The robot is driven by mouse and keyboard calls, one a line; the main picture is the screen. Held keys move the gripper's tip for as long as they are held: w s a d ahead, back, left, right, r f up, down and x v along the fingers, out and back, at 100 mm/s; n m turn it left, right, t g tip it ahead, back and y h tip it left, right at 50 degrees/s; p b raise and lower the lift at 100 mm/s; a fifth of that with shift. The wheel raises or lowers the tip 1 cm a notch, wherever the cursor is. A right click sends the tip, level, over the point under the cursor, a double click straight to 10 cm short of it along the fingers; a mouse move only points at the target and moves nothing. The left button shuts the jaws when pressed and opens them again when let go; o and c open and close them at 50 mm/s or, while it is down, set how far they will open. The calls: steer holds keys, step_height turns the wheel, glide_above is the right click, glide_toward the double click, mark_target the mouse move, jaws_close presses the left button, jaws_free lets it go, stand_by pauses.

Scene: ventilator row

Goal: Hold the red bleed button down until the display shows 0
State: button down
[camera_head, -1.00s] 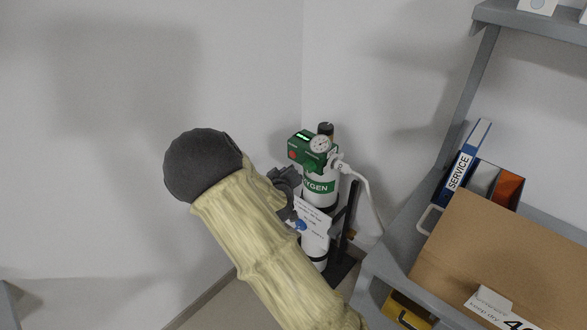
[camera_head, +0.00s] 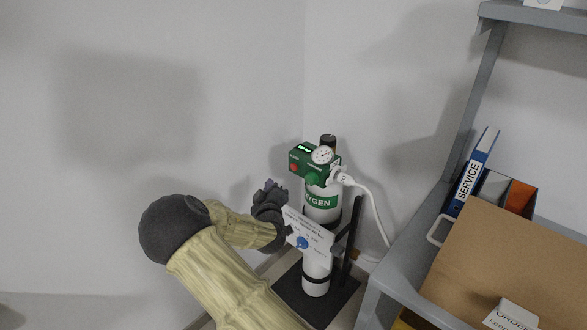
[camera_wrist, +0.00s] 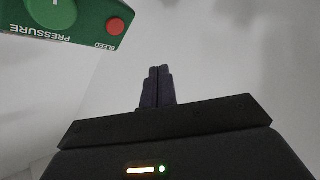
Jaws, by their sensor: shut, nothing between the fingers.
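The green regulator block (camera_head: 305,163) sits on top of the white oxygen cylinder (camera_head: 320,212). Its red bleed button (camera_head: 293,167) is on the front left, and a lit green display (camera_head: 305,148) is on top; its digits are too small to read. In the wrist view the red button (camera_wrist: 115,26) is at upper left, beside the word BLEED. My gripper (camera_head: 268,185) is to the left of the block and a little lower, apart from the button. In the wrist view its dark fingers (camera_wrist: 157,75) are together and empty, pointing right of the button.
A grey shelf (camera_head: 400,265) with a cardboard box (camera_head: 500,255) stands at right. Bare wall is behind and left.

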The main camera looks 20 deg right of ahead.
steer(key=w+d, duration=0.4)
steer(key=d, duration=0.2)
steer(key=shift+w+d, duration=0.15)
steer(key=shift+w, duration=0.05)
steer(key=shift+d, duration=0.1)
stand_by(1.8)
steer(key=shift+w+d, duration=0.2)
steer(key=shift+d, duration=0.05)
steer(key=shift+w+d+b, duration=0.2)
steer(key=shift+d+b, duration=0.1)
stand_by(0.7)
steer(key=shift+s+a, duration=0.1)
stand_by(2.5)
steer(key=shift+s+a, duration=0.35)
steer(key=shift+a, duration=0.15)
steer(key=shift+s+a, duration=0.7)
steer(key=shift+a, duration=0.35)
steer(key=shift+s+a, duration=0.7)
steer(key=shift+a, duration=0.35)
